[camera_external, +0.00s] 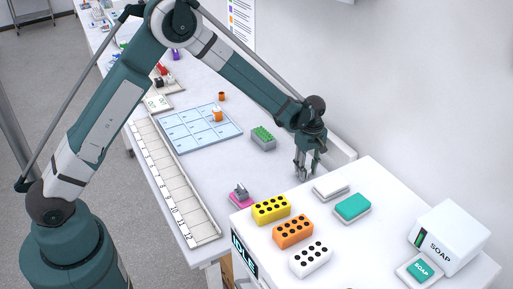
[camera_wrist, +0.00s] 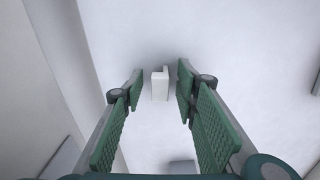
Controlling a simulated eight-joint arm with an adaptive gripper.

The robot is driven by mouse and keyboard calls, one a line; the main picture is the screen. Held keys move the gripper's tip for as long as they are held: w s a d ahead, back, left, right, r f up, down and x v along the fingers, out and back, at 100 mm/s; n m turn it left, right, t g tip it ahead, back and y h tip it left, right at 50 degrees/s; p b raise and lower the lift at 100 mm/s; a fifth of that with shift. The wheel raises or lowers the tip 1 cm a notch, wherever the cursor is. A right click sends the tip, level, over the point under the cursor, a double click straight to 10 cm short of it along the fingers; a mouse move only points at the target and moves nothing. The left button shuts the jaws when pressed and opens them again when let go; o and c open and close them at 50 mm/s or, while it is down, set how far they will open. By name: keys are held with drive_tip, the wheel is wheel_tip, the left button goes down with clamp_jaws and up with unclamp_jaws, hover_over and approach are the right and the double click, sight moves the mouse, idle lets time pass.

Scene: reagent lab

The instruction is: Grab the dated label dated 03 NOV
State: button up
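My gripper (camera_external: 307,172) hangs low over the far left part of the white bench top, near its back edge. In the wrist view its two green padded fingers (camera_wrist: 161,82) stand apart. A small white upright piece (camera_wrist: 160,90) shows in the gap between the fingertips, apart from both pads as far as I can see. No writing shows on it, so I cannot tell whether it is the 03 NOV label. I can read no date in either view. In the external view this small piece is hidden or too small to make out.
On the white top are yellow (camera_external: 271,210), orange (camera_external: 293,232) and white (camera_external: 311,259) blocks with black holes, a white pad (camera_external: 331,188), a teal pad (camera_external: 352,207) and a SOAP box (camera_external: 450,237). A green-topped rack (camera_external: 263,138) and numbered tray (camera_external: 176,188) lie left.

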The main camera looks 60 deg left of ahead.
sight(307, 167)
drive_tip(key=c, duration=0.7)
drive_tip(key=shift+r, duration=0.2)
drive_tip(key=shift+r+b, duration=0.4)
drive_tip(key=shift+r, duration=4.4)
